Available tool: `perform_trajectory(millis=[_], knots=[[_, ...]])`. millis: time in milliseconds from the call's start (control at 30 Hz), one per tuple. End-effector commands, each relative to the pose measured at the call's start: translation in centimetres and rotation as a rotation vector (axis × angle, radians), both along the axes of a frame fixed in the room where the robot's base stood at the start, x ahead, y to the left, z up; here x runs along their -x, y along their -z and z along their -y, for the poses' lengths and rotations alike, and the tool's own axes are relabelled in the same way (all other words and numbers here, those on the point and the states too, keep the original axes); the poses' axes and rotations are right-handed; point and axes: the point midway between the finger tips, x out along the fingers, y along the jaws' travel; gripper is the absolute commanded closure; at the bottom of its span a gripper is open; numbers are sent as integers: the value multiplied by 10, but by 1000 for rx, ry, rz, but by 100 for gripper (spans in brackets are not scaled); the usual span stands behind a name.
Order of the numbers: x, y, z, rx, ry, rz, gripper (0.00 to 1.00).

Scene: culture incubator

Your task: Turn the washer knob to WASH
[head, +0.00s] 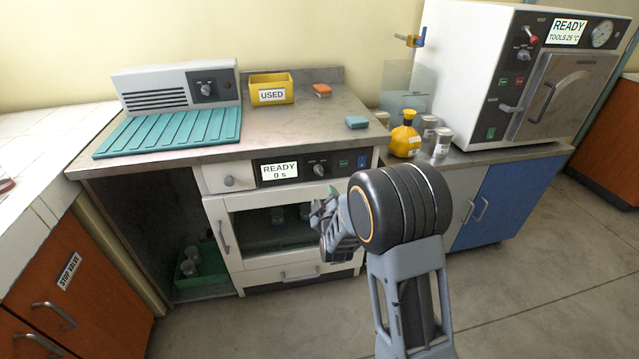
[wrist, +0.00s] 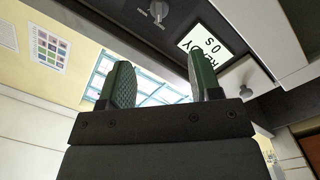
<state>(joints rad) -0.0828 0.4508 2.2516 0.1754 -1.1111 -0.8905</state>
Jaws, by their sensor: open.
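The washer (head: 287,262) is the white front-loading unit under the counter, with a glass door and a dark panel. Its display (head: 279,171) reads READY 0 s. The washer knob (head: 319,170) sits right of the display; its setting is too small to read. In the wrist view, which looks turned over, the knob (wrist: 158,12) is at the top edge beside the display (wrist: 207,45). My gripper (head: 324,207) is in front of the washer door, below the knob and apart from it. The wrist view shows its two green-padded fingers (wrist: 162,82) spread, with nothing between them.
A steriliser-like cabinet (head: 520,75) stands right. Floor is clear at right.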

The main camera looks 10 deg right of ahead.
Motion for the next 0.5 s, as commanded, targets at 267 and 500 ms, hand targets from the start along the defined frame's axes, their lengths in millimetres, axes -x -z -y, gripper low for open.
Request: perform_trajectory(millis=[267, 500], knots=[[-33, 5, 3, 20, 5, 29, 42], [-81, 6, 7, 20, 4, 26, 42]])
